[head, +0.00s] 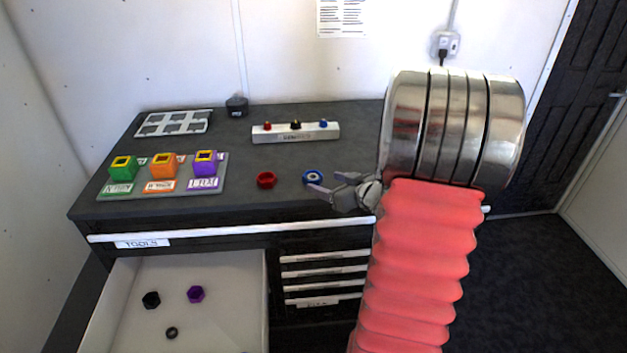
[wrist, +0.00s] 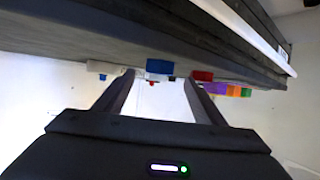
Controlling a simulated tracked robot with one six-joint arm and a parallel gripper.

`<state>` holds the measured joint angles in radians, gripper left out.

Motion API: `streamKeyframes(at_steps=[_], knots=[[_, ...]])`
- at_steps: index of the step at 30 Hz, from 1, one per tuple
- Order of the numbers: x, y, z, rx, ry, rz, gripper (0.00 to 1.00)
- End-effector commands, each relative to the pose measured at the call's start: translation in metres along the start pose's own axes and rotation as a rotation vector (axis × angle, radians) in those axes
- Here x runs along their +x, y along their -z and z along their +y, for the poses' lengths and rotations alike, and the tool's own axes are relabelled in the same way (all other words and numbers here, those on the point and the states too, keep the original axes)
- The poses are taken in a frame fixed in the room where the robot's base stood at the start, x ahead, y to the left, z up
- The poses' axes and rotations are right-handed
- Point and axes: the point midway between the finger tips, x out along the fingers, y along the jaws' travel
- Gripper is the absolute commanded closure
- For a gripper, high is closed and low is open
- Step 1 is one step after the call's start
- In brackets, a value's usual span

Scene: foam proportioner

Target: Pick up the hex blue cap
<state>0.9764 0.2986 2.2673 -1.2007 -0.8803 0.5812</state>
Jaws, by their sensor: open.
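A blue cap-like piece (head: 312,177) with a pale centre lies on the dark bench top near its front edge; I cannot tell if it is hexagonal. My gripper (head: 322,188) is open and low over the bench, just right of this piece, its fingers pointing at it. In the wrist view, which looks upside down, a blue piece (wrist: 160,66) shows between and beyond the open fingers (wrist: 158,85), apart from them. In the open drawer (head: 250,300) a sliver of blue shows at the bottom picture edge, mostly cut off.
A red cap (head: 266,180) lies left of the blue piece. A tray of coloured blocks (head: 130,188) is at left, a white strip with knobs (head: 296,132) behind. The drawer holds a black hex cap (head: 151,300), a purple one (head: 195,294) and a small black ring (head: 172,333).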

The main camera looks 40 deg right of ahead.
Motion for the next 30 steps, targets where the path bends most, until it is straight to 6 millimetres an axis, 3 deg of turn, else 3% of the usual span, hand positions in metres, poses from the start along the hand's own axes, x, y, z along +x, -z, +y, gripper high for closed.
streamKeyframes(at_steps=[13, 30], knots=[[0.047, -0.001, 0.0, 0.0, 0.003, -0.001, 0.36], [0.051, 0.0, 0.001, 0.0, 0.001, 0.0, 0.36]])
